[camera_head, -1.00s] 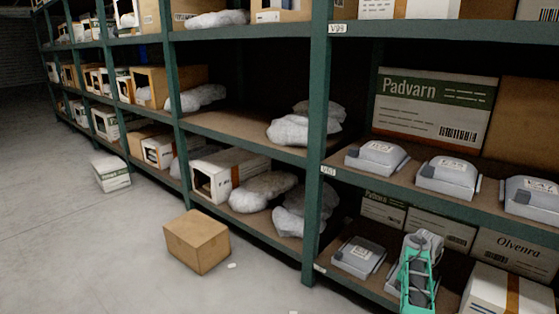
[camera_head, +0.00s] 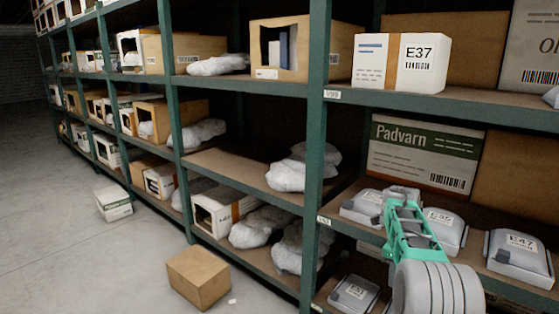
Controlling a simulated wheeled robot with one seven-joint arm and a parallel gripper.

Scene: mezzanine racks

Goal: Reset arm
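My arm rises from the bottom right of the head view. Its thick, ribbed grey link leads up to a teal section, and my gripper (camera_head: 402,194) is at the far end. The gripper is in front of the middle shelf, between a grey case (camera_head: 360,207) on the left and a grey case labelled E35 (camera_head: 447,232) on the right. Its fingers are too small and too much hidden to tell if they are open or shut. I cannot tell whether it touches either case.
Green-framed racks (camera_head: 316,150) run from the right into the far left. A grey case labelled E47 (camera_head: 519,258) and a Padvarn box (camera_head: 424,152) share the middle shelf. A brown box (camera_head: 198,277) and a white box (camera_head: 114,203) stand on the floor. The left floor (camera_head: 60,260) is clear.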

